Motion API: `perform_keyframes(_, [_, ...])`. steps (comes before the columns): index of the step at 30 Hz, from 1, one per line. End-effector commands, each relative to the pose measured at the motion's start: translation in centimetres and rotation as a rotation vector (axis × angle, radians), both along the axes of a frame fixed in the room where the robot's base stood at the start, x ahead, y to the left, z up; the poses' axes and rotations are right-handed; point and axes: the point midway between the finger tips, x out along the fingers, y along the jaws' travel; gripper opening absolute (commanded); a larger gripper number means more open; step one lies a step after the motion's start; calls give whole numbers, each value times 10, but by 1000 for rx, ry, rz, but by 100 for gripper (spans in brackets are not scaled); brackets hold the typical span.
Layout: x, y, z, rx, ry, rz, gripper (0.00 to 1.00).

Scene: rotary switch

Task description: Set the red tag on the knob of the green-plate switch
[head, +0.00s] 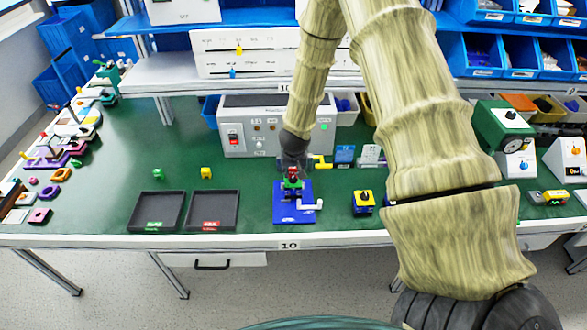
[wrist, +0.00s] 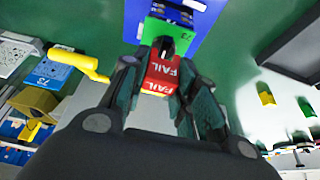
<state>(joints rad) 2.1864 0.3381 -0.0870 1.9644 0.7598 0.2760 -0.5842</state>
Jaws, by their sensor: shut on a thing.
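The red tag (wrist: 162,73), marked FAIL in white, is between the two dark fingers of my gripper (wrist: 160,84) in the wrist view. The green-plate switch (wrist: 168,32) is just beyond it, with a dark knob (wrist: 166,44) close to the tag's far edge. I cannot tell whether tag and knob touch. In the head view my gripper (head: 293,160) points down over the green plate (head: 292,186), with the red tag (head: 292,173) low above it. The plate is on a blue base (head: 290,213); the knob is mostly hidden there.
A white crank handle (head: 312,206) lies at the blue base's right. Two black trays (head: 157,211) (head: 213,210) are to the left. A yellow-and-blue switch (head: 364,201) stands to the right. A grey control box (head: 265,140) is behind.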

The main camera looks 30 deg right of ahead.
Motion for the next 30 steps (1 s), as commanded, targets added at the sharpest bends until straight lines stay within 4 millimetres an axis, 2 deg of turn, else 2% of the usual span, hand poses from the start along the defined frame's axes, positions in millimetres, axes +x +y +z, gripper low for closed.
perform_keyframes(30, [0,0,-20,0,0,-1,16])
